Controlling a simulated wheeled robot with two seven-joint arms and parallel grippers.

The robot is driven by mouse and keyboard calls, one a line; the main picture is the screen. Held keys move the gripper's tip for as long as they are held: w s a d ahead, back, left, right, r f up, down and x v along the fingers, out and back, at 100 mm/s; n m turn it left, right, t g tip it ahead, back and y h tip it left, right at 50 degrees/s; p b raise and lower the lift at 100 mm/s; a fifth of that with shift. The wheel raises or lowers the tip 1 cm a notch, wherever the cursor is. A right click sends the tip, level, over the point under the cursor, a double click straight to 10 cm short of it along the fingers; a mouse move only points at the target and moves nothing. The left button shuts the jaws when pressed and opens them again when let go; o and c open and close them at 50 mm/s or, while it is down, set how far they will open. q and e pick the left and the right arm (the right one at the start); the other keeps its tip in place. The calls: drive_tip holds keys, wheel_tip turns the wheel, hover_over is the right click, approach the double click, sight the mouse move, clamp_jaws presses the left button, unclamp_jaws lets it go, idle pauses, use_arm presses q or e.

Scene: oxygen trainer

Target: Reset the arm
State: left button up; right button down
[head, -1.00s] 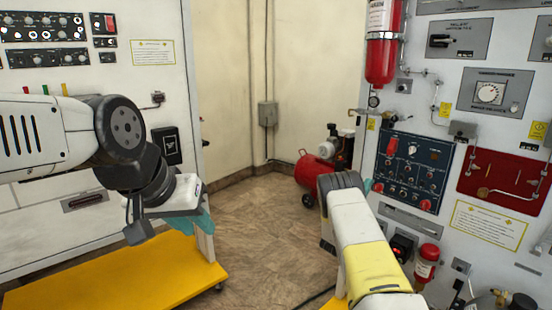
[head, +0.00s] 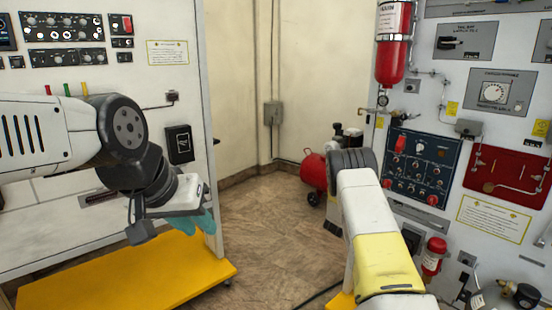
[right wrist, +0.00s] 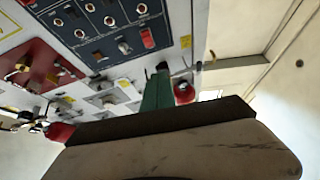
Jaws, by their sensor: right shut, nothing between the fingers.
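My left arm comes in from the left in the head view. Its left gripper (head: 197,223), with teal fingers, points down in front of the left panel; whether the fingers are apart is hard to see. My right arm (head: 375,230), white and yellow, reaches forward in front of the right panel; its gripper is hidden in the head view. In the right wrist view the green fingers of my right gripper (right wrist: 157,90) are together and empty, standing clear of the panel behind them.
The left panel (head: 60,85) stands on a yellow base (head: 125,275). The right panel (head: 440,95) carries a red cylinder (head: 392,55), a blue switch plate (head: 418,165) and a red plate (head: 507,178). A red compressor (head: 315,170) stands at the back. The floor between (head: 275,220) is clear.

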wheel_tip(320, 180, up, 7)
drive_tip(key=w+y, duration=0.2)
drive_tip(key=y, duration=0.3)
drive_tip(key=s+a+r+n+g+y, duration=0.2)
drive_tip(key=s+a+r+n+y, duration=0.3)
drive_tip(key=s+a+r+y, duration=0.6)
drive_tip(key=s+a+f+n+g+y, duration=0.1)
drive_tip(key=s+a+f+g, duration=0.1)
drive_tip(key=s, duration=1.1)
drive_tip(key=s+a+f+n+g+y, duration=0.1)
drive_tip(key=s+a+f+n+g, duration=0.1)
drive_tip(key=s, duration=1)
drive_tip(key=s+a+f+n+g+y, duration=0.1)
drive_tip(key=s+a, duration=0.5)
drive_tip(key=s, duration=0.7)
wheel_tip(320, 180, down, 2)
drive_tip(key=n+g, duration=0.1)
drive_tip(key=g, duration=0.2)
drive_tip(key=shift+s, duration=0.3)
